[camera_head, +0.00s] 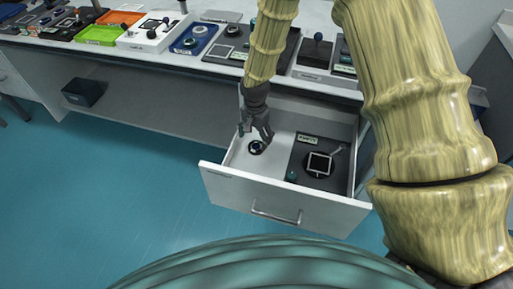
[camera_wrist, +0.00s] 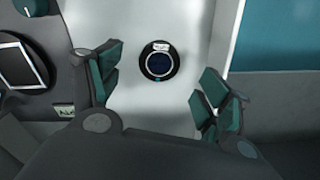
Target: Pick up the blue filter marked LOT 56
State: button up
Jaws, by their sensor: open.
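A small round filter (camera_head: 256,147) with a black rim lies on the white left part of the open drawer (camera_head: 236,192). In the wrist view the filter (camera_wrist: 160,61) has a dark blue centre, a white label at its upper edge and a small blue mark at its lower edge. The label is too small to read. My gripper (camera_head: 256,137) is open and empty, right by the filter in the head view. In the wrist view the filter lies between and beyond the spread fingers of my gripper (camera_wrist: 160,92), apart from both.
The drawer's dark right part holds a square-framed device (camera_head: 319,164), a teal knob (camera_head: 291,176) and a label (camera_head: 308,140). The drawer's walls surround my gripper. Above stands a table with several trays, including a green one (camera_head: 98,35).

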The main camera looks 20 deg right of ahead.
aim_at(256, 146)
jog(key=shift+w+d+f, duration=0.1)
jog(key=shift+f, duration=1.25)
jog(key=shift+w+d+f, duration=0.1)
jog(key=shift+f, duration=1.25)
jog(key=c, duration=1.1)
